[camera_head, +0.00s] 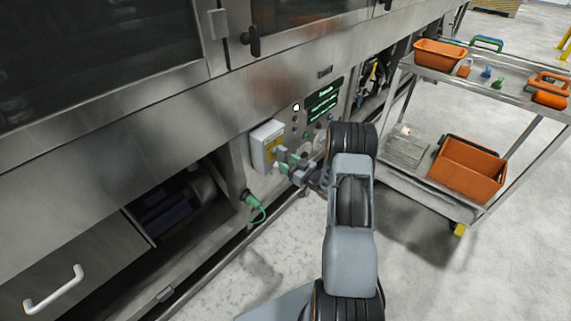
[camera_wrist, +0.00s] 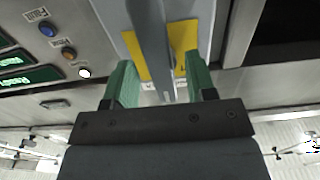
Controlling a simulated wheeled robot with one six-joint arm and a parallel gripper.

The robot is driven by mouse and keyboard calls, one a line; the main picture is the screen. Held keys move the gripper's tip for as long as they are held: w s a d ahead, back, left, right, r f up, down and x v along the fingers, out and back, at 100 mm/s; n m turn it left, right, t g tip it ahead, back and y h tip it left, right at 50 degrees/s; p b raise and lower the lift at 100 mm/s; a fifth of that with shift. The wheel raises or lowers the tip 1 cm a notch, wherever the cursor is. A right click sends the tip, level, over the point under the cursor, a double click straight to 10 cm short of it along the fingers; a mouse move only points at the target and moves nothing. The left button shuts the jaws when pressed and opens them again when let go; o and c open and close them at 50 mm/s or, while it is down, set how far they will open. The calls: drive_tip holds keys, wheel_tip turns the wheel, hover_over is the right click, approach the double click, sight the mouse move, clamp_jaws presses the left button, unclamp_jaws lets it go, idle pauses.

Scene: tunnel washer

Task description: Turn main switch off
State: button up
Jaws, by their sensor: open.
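The main switch is a light grey box (camera_head: 262,147) with a yellow plate, mounted on the machine's steel front, left of the control panel. In the wrist view its yellow plate (camera_wrist: 183,42) fills the upper middle. A grey bar, which looks like the switch handle (camera_wrist: 152,45), runs down in front of the plate. My gripper (camera_head: 284,160) is close in front of the box's right side. In the wrist view its green fingers (camera_wrist: 160,82) stand apart on either side of the handle, with gaps showing. My gripper and the handle hide part of the yellow plate.
The control panel (camera_head: 322,103) with green displays and buttons is just right of the box. A green cable plug (camera_head: 250,198) sticks out below. A metal trolley (camera_head: 423,193) with orange bins stands to the right. Concrete floor is clear between the machine and trolley.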

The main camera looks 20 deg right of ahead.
drive_tip(key=shift+x, duration=0.8)
drive_tip(key=shift+c, duration=0.4)
clamp_jaws()
